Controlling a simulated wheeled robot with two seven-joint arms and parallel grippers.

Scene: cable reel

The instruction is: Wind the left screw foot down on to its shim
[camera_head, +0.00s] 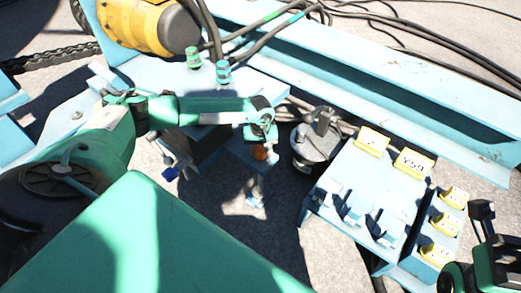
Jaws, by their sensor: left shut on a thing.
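My left arm reaches in from the left, and its left gripper (260,143) points down beside the light blue frame. It is shut on a small part with an orange piece (260,153) showing just below the jaws. Under it a pale blue foot-like piece (257,192) stands on the sunlit ground. A blue knob (170,174) sits further left, apart from the gripper. I cannot tell for certain which is the left screw foot, and no shim stands out. My right gripper (481,213) is at the lower right edge, partly cut off; its jaw opening is unclear.
A light blue box (335,185) with yellow labels stands right of the left gripper. A grey round canister (317,140) is between them. A long blue beam (390,95) and black cables (430,50) run behind. A yellow motor (140,25) is at the upper left.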

